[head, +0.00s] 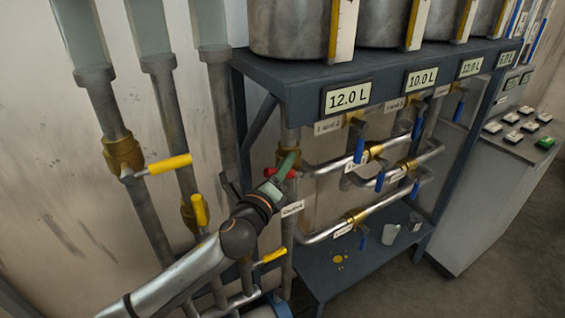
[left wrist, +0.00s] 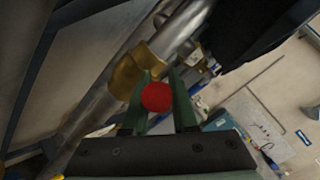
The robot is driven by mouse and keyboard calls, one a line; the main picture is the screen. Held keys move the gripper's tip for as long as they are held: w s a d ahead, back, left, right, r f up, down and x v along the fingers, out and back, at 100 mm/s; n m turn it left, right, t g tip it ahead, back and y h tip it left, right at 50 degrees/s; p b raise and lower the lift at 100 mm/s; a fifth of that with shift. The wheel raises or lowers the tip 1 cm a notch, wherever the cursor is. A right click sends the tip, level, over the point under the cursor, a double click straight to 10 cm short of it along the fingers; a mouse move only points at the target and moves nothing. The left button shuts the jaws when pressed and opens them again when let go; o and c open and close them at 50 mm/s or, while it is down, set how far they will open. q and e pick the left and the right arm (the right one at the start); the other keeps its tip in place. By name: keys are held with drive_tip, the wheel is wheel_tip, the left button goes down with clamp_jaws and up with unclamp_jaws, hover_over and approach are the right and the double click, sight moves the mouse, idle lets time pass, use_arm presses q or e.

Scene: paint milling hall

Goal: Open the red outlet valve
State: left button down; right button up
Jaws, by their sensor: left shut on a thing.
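The red outlet valve has a red handle (head: 292,174), partly covered by my left gripper (head: 285,164) in the head view. It sits at a brass fitting on a vertical pipe at the rack's left front leg. In the left wrist view the red handle's round end (left wrist: 157,97) lies between the two green fingers of my left gripper (left wrist: 160,95), which is shut on it. The brass valve body (left wrist: 132,74) is just beyond the fingers. The exact angle of the handle is hard to tell. My right gripper is not in view.
Blue-handled valves (head: 359,150) on steel pipes are to the right, under a shelf (head: 290,84) with metal tanks. Yellow-handled valves (head: 170,164) are on the left pipes. A grey button cabinet (head: 480,190) is at right.

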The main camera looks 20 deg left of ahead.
use_arm(q)
drive_tip(key=shift+w+d+r+m+g, duration=0.25)
drive_tip(key=shift+r+m+g, duration=0.15)
drive_tip(key=shift+m+g, duration=0.25)
drive_tip(key=c, duration=0.7)
unclamp_jaws()
drive_tip(key=s+r+b, duration=0.1)
drive_tip(key=s, duration=1.1)
drive_tip(key=shift+s+a, duration=0.2)
drive_tip(key=shift+r, duration=0.1)
drive_tip(key=shift+c, duration=0.4)
